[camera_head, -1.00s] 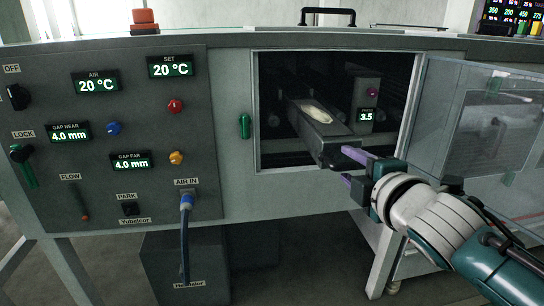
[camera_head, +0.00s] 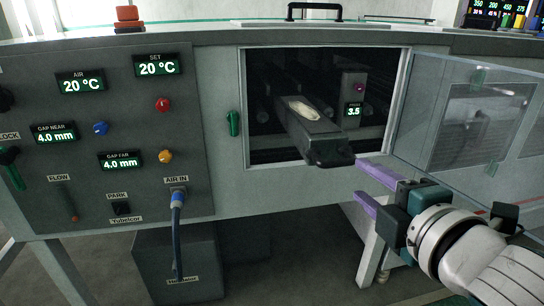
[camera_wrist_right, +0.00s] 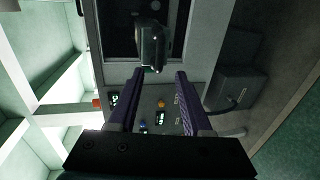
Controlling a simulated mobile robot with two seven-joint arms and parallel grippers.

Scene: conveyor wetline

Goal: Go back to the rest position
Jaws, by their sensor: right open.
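My right gripper (camera_head: 362,183) is at the lower right in the head view, in front of the machine and below the opening. Its two purple fingers are apart with nothing between them. In the right wrist view the open fingers (camera_wrist_right: 158,100) point toward the machine front. My left gripper is in neither view.
A grey drawer (camera_head: 318,143) sticks out of the machine's opening with a pale elongated piece (camera_head: 303,109) on it. A transparent door (camera_head: 460,115) stands open at the right. The control panel (camera_head: 100,190) and a blue hose (camera_head: 176,230) are at the left.

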